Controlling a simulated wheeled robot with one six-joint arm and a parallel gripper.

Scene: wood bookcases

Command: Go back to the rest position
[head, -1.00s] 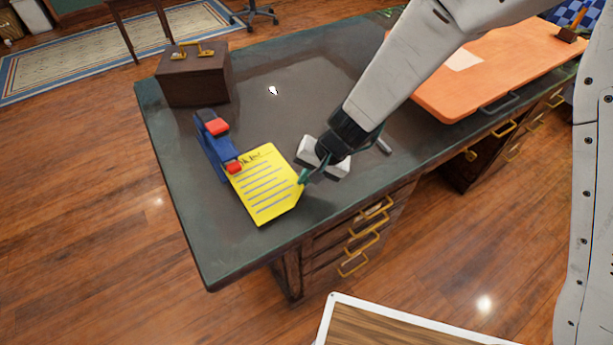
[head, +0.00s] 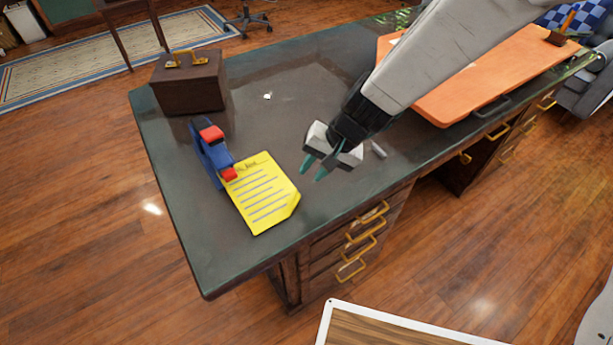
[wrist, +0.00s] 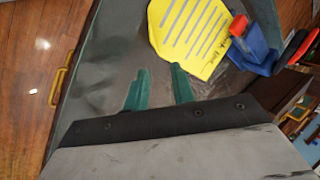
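My gripper (head: 318,170) is above the desk, to the right of the yellow note sheet and apart from it. Its two teal fingers are spread with nothing between them. In the wrist view the gripper (wrist: 160,82) also shows its fingers apart and empty. The yellow note sheet (head: 264,196) lies near the desk's front edge with its lower right corner bent; it also shows in the wrist view (wrist: 188,36). A blue and red clamp-like object (head: 211,155) touches the sheet's left side.
The dark-topped desk (head: 190,225) has a brown box (head: 188,85) at the back left. An orange board (head: 455,95) lies at the right under my arm. A small grey cylinder (head: 378,149) lies right of my gripper. Open desk surface lies behind the sheet.

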